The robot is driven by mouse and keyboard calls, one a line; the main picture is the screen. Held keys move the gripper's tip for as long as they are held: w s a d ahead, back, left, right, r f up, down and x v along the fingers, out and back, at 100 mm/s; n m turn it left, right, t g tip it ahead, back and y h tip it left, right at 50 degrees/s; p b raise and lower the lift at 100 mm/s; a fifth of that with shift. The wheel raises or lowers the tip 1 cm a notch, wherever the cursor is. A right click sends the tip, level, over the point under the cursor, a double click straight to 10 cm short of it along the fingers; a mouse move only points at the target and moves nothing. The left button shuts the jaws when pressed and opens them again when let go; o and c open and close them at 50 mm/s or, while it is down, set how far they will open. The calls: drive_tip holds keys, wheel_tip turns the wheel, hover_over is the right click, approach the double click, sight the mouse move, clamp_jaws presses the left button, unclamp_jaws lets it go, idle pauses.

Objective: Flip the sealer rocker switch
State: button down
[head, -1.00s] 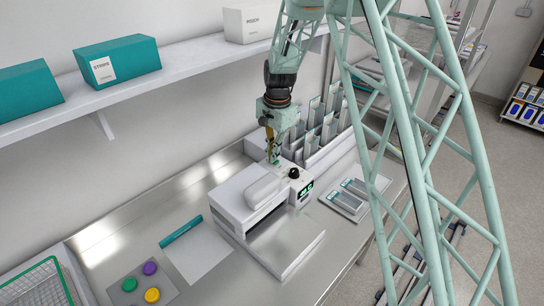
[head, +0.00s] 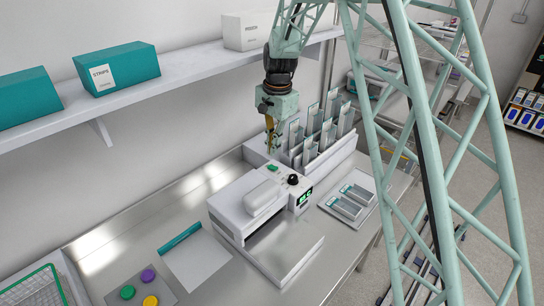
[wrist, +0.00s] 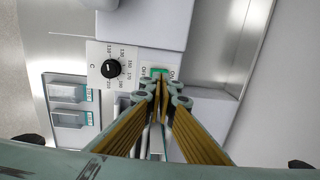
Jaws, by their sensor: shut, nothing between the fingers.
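The white sealer (head: 228,211) stands on the steel bench. Its green rocker switch (head: 272,168) is on the back part of its top, beside a black dial (head: 293,180). A lit green display (head: 305,196) faces the front right. In the wrist view the green switch (wrist: 159,71) lies just beyond my fingertips, right of the dial (wrist: 111,68); the fingers partly cover it and its tilt is too small to tell. My gripper (head: 272,152) is shut and empty, pointing down above the switch, with a small gap in the head view. It also shows in the wrist view (wrist: 160,88).
A rack of upright pouches (head: 322,150) stands close behind and right of the sealer. A tray with pouches (head: 367,197) lies to its right. A shelf with boxes (head: 190,67) runs along the wall. Bench left of the sealer holds a teal-edged sheet (head: 200,262) and coloured discs.

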drive_tip(key=shift+s+d+r, duration=0.1)
drive_tip(key=shift+d+r, duration=0.05)
drive_tip(key=shift+r, duration=2.4)
drive_tip(key=s+d+r+n+t+b, duration=0.1)
drive_tip(key=s+d+r+n+b, duration=0.1)
drive_tip(key=s+d+r, duration=0.5)
drive_tip(key=s+d+r+n+b, duration=0.15)
drive_tip(key=s+r, duration=0.25)
drive_tip(key=s, duration=0.6)
drive_tip(key=s+d+r+n+t+b, duration=0.1)
drive_tip(key=s+d+r+b, duration=0.1)
drive_tip(key=s+d+r, duration=0.5)
drive_tip(key=s+d+f+n+b, duration=0.1)
drive_tip(key=s+f+n+b, duration=0.1)
drive_tip(key=s, duration=1.3)
drive_tip(key=s+d+f+n+t+b, duration=0.1)
drive_tip(key=s+f+n+b, duration=0.1)
drive_tip(key=s, duration=1.4)
drive_tip(key=shift+s+d+f+h+b, duration=0.2)
drive_tip(key=shift+d+f+h+b, duration=0.15)
drive_tip(key=shift+f+b, duration=0.6)
drive_tip(key=c, duration=3.3)
unclamp_jaws()
drive_tip(key=shift+n, duration=0.25)
drive_tip(key=shift+c, duration=0.2)
